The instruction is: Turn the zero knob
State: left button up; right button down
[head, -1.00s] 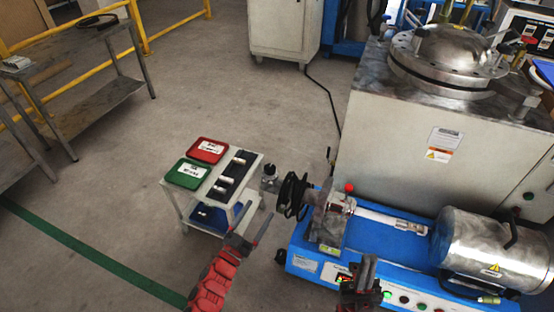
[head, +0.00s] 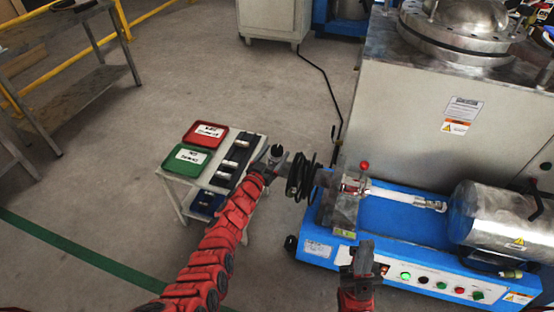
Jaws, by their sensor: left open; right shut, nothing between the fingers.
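A panel on the front of the blue test machine (head: 395,225) carries a row of small round controls. A black one (head: 423,279) sits among green, white and red ones. No label reading zero is legible, so I cannot tell which is the zero knob. My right gripper (head: 363,252) is shut and empty, upright in front of the machine, just left of the panel. My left gripper (head: 268,164) is open beside the cart's right edge, close to a small dark-topped fitting (head: 277,152) left of the black coil. I cannot tell whether it touches the fitting.
A small cart (head: 258,143) holds a red tray (head: 205,134), a green tray (head: 187,160) and a dark holder with pale pieces. A black coil (head: 300,177) stands at the machine's left end. A large metal cabinet (head: 425,125) stands behind.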

pick_arm(q)
jog(key=shift+b+x, duration=0.55)
jog(key=shift+x, duration=0.25)
jog(key=shift+w+d, duration=0.1)
jog(key=shift+w, duration=0.1)
grip_shut()
